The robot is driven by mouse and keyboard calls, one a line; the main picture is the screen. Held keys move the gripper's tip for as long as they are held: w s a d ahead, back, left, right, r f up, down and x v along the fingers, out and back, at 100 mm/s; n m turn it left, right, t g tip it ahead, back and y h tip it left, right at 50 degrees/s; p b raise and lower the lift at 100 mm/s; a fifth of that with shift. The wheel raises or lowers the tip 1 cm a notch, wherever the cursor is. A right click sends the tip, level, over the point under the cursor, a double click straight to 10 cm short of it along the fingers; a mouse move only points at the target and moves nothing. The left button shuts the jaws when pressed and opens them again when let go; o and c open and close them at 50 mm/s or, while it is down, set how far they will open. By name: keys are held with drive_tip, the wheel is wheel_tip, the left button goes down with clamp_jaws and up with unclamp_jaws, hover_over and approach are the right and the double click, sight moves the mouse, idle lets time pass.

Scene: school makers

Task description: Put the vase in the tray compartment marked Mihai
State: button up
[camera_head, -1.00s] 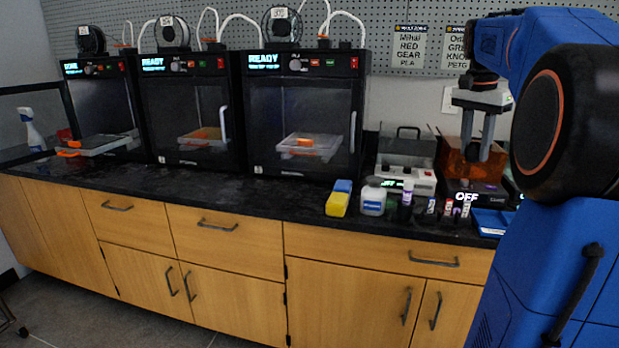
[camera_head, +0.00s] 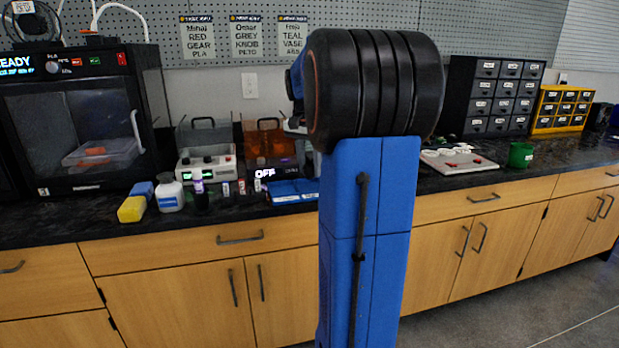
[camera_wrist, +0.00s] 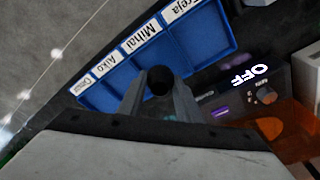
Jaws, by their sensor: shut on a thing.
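My gripper (camera_wrist: 160,88) is shut on a small round thing with a dark opening, taken as the vase (camera_wrist: 160,76). Its mouth faces the wrist camera, and its teal colour does not show. Around it in the wrist view is the blue tray (camera_wrist: 238,42), with white labels including Aiko, Mihai (camera_wrist: 141,35) and Freja. The visible compartments look empty. The vase appears in front of the tray by the Mihai and Aiko compartments; its height above them cannot be told. In the head view the tray (camera_head: 292,196) lies at the counter's front edge; my arm hides most of the gripper.
A dark box with a lit OFF sign (camera_wrist: 258,74) and an orange cover stands beside the tray. Left of the tray are bottles (camera_head: 170,194) and a yellow sponge (camera_head: 132,208). A green cup (camera_head: 520,155) and a white board (camera_head: 458,162) are to the right.

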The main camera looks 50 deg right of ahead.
sight(309, 176)
drive_tip(key=shift+f, duration=1.8)
drive_tip(key=shift+f, duration=0.1)
drive_tip(key=o, duration=0.7)
drive_tip(key=r, duration=0.3)
drive_tip(key=a+r, duration=0.1)
drive_tip(key=r, duration=0.7)
drive_tip(key=shift+s+a, duration=0.15)
drive_tip(key=shift+a, duration=0.2)
drive_tip(key=shift+a+r, duration=0.15)
drive_tip(key=shift+r, duration=0.4)
